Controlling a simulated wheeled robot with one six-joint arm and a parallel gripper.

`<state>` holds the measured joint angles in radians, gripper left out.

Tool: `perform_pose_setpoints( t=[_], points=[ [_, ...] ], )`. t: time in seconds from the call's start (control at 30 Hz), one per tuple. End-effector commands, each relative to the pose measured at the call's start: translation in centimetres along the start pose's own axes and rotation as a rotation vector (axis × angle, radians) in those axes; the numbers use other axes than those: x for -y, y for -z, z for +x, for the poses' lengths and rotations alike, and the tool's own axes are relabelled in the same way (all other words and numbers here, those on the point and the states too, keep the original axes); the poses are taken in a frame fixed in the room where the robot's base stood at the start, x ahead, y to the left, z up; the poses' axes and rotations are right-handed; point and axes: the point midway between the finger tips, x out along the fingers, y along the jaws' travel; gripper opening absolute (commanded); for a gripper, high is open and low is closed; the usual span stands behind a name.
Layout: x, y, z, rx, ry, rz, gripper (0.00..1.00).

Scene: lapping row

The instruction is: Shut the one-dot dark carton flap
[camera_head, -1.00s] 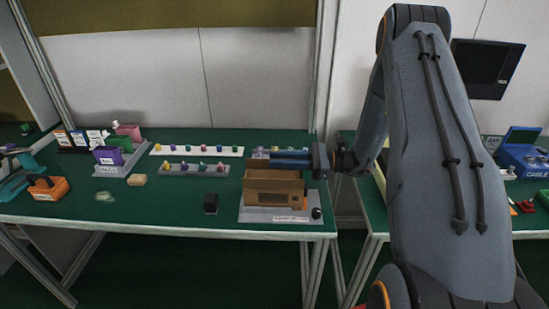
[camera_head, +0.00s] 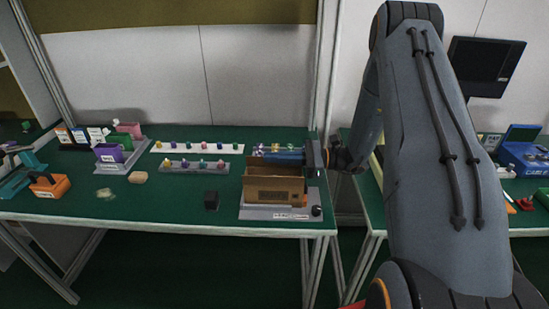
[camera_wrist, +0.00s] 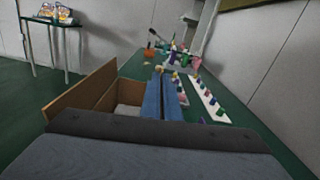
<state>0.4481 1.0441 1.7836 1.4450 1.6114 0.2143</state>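The brown carton (camera_head: 274,190) stands on a grey base plate (camera_head: 262,213) at the right end of the green bench. Its top is open at least in part; the inside shows in the wrist view, with a brown panel (camera_wrist: 82,95) standing along the left side. I cannot make out a one-dot mark or tell which flap is the dark one. My gripper (camera_head: 284,157) reaches in from the right, level with the carton's top at its far side. Its blue fingers (camera_wrist: 163,100) lie side by side, shut with nothing seen between them, along the opening's right side.
A white strip (camera_head: 190,148) and a grey rack (camera_head: 182,167) with small coloured pieces lie left of the carton. A black block (camera_head: 211,201) stands nearer. A black knob (camera_head: 316,211) sits on the base plate's right corner. Bare bench lies around the block.

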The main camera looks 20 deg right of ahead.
Motion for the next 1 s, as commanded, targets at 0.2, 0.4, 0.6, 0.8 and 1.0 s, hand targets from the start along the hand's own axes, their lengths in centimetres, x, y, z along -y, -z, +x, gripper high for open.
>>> perform_pose_setpoints(
  t=[0.2,0.4,0.6,0.8,1.0],
  points=[
    [-0.4,0.1,0.0,0.000,0.000,-0.104,0.00],
    [-1.0,0.2,0.0,0.000,0.000,-0.259,0.00],
    [-1.5,0.4,0.0,0.000,0.000,-0.415,0.00],
    [-2.0,0.6,0.0,0.000,0.000,-0.543,0.00],
    [-2.3,0.7,0.0,0.000,0.000,-0.624,0.00]
  ],
)
